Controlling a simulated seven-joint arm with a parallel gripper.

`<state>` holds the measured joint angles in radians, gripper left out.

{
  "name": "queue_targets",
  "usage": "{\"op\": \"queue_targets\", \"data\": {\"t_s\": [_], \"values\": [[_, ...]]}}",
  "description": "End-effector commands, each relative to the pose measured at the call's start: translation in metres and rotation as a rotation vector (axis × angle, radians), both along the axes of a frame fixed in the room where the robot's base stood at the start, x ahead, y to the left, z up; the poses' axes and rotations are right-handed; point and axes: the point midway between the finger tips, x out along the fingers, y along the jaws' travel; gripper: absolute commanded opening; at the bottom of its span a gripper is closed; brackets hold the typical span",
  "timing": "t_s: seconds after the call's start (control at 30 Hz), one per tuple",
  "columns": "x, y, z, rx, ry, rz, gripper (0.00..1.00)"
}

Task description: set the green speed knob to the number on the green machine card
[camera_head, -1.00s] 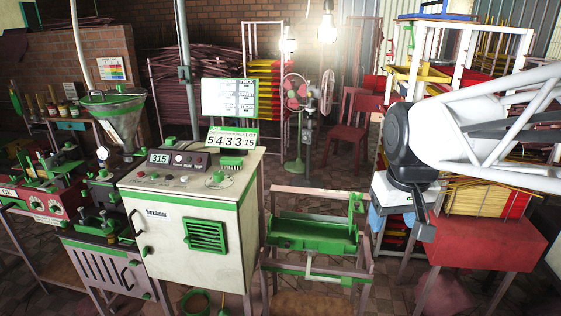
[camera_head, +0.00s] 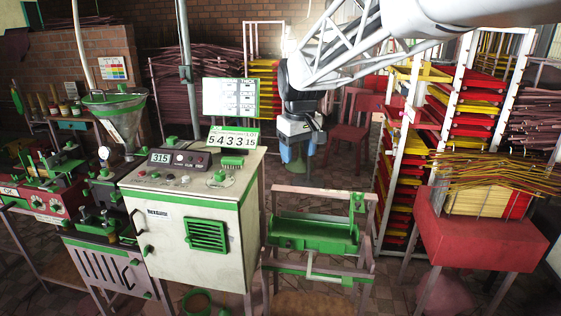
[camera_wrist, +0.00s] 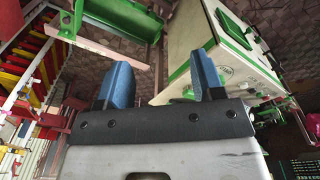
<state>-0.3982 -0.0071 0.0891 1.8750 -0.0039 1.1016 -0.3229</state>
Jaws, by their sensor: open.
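The white cabinet machine (camera_head: 165,228) with green trim stands left of centre. On its top, a small green knob (camera_head: 219,176) sits on a round dial; its setting is too small to read. A white card with green edges (camera_head: 230,97) stands behind the machine, its print unreadable. Below it, a green-edged lot plate (camera_head: 233,138) reads 5433 and 15. My gripper (camera_head: 303,152) hangs pointing down, right of the plate and apart from the machine. In the wrist view my gripper (camera_wrist: 163,82) has its blue fingers apart with nothing between them; the cabinet shows at right.
A display box (camera_head: 178,159) on the cabinet top shows 315, beside several small buttons. A green trough on a stand (camera_head: 313,235) is right of the cabinet. A hopper machine (camera_head: 115,110) stands left. Racks and a red table (camera_head: 480,235) fill the right side.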

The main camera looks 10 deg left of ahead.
Motion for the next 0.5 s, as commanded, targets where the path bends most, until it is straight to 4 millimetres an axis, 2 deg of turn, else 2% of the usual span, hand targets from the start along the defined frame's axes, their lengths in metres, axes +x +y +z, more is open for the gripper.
{"op": "queue_targets", "data": {"t_s": [0.03,0.2,0.5], "values": [[0.009,0.014,-0.003,-0.004,0.006,0.023,0.61],[0.034,0.061,-0.010,-0.011,0.018,0.102,0.61],[0.071,0.147,-0.030,-0.026,0.042,0.240,0.61]]}}
